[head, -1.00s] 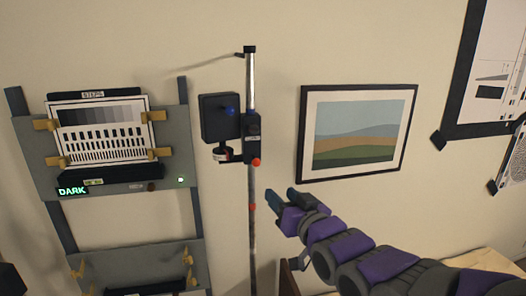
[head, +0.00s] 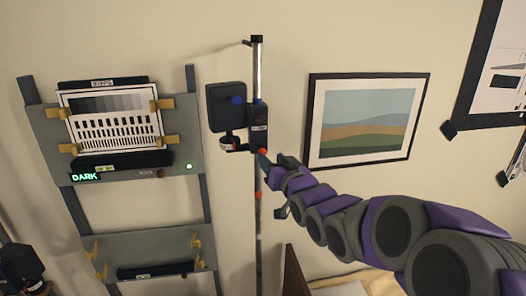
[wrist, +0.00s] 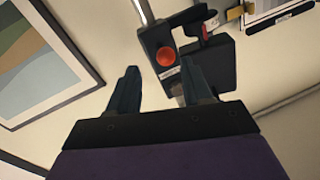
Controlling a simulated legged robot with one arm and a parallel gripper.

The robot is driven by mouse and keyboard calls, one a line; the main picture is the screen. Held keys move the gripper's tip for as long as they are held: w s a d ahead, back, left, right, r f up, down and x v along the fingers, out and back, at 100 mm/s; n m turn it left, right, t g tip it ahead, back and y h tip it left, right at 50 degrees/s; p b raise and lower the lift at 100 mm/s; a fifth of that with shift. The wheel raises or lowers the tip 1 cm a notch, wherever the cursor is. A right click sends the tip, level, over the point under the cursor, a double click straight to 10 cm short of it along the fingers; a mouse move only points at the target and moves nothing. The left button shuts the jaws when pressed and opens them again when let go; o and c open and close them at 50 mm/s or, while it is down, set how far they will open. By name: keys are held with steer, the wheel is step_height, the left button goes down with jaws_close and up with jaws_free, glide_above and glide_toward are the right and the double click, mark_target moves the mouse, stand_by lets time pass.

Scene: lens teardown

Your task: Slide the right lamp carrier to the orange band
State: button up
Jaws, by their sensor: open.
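The right lamp carrier (head: 257,128) is a dark block on a thin vertical post (head: 258,75). It bears a black box lamp (head: 226,106) on its left and an orange-red knob at its lower end. In the wrist view the carrier (wrist: 160,36) and its round knob (wrist: 166,57) lie just beyond my fingertips. The orange band (head: 258,195) circles the post below the carrier. My gripper (head: 270,166) is beside the post just below the carrier. Its two fingers (wrist: 162,82) are open with nothing held between them; contact with the carrier cannot be told.
A grey rack (head: 50,140) with a test chart (head: 110,118) and a lit DARK sign stands left of the post. A framed landscape picture (head: 366,118) hangs to the right, behind my arm. Another dark device (head: 20,265) shows at lower left.

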mark_target(265, 153)
steer(key=x, duration=0.2)
steer(key=a+x, duration=0.1)
steer(key=x, duration=0.2)
steer(key=shift+a+f+p, duration=0.1)
steer(key=shift+f+p, duration=0.05)
steer(key=shift+p, duration=0.25)
steer(key=shift+w+a, duration=0.25)
steer(key=shift+a, duration=0.25)
steer(key=shift+d, duration=0.9)
steer(key=shift+c, duration=0.7)
steer(key=c, duration=0.3)
steer(key=shift+s+a, duration=0.15)
steer(key=shift+a, duration=0.25)
steer(key=c, duration=0.3)
steer(key=shift+d, duration=0.15)
jaws_close()
